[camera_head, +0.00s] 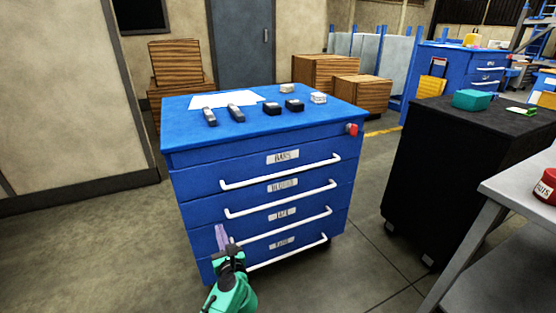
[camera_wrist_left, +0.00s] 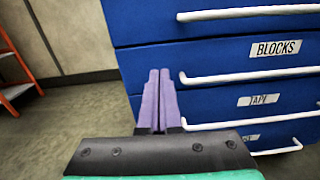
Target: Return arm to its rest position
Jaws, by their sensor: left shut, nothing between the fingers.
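My left arm comes up from the bottom in the head view, with a green wrist and a black gripper body. My left gripper (camera_head: 221,233) has purple fingers and stands in front of the lower drawers of the blue cabinet (camera_head: 190,185). In the left wrist view the fingers of my left gripper (camera_wrist_left: 158,88) are together with nothing between them. They point toward the cabinet's drawer fronts (camera_wrist_left: 150,70), close to the left end of a white handle (camera_wrist_left: 235,78). I cannot tell whether they touch it. My right gripper is out of view.
All the cabinet's drawers look shut. Several small dark and light blocks (camera_head: 271,108) and a white sheet (camera_head: 222,100) lie on its top. A black cabinet (camera_head: 440,170) and a grey table (camera_head: 525,188) stand to the right. An orange ladder (camera_wrist_left: 16,91) shows at left.

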